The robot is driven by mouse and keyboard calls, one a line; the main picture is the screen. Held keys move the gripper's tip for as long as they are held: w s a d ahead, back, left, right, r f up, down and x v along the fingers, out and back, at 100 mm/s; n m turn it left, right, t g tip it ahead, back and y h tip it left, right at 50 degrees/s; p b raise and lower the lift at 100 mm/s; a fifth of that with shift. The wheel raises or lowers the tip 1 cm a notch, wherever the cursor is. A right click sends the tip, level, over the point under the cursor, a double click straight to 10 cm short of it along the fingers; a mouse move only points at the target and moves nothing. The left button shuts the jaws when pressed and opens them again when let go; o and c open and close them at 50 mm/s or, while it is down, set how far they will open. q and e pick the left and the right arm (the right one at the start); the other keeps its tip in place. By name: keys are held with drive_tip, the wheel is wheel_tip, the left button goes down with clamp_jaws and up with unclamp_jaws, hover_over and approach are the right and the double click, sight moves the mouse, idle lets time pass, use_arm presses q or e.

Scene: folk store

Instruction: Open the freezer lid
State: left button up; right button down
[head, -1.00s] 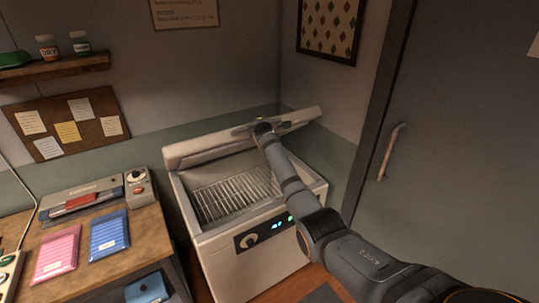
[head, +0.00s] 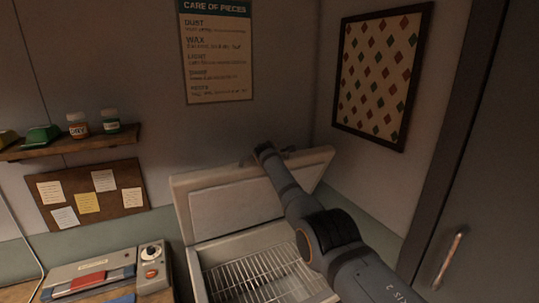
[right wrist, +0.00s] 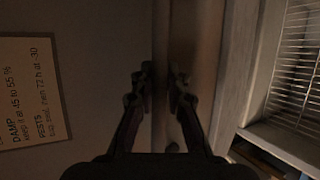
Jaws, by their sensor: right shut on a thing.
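The freezer lid (head: 238,207) is raised at the back of the white chest freezer, and its pale inner panel faces me in the head view. My right gripper (head: 262,152) is at the lid's upper edge, its fingers mostly hidden by my arm. In the right wrist view my right gripper (right wrist: 161,78) is shut on the edge of the lid (right wrist: 192,40), one finger on each side. The freezer's open inside shows a wire rack (head: 255,275). My left gripper is in neither view.
A wall stands close behind the lid, with a notice (head: 216,50) above. A framed diamond pattern (head: 380,75) hangs to the right, beside a grey door (head: 485,190). A bench with a laminator-like device (head: 90,275) is on the left.

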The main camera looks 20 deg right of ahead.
drive_tip(key=shift+w, duration=0.15)
drive_tip(key=c, duration=1.6)
unclamp_jaws()
drive_tip(key=shift+d+f, duration=0.1)
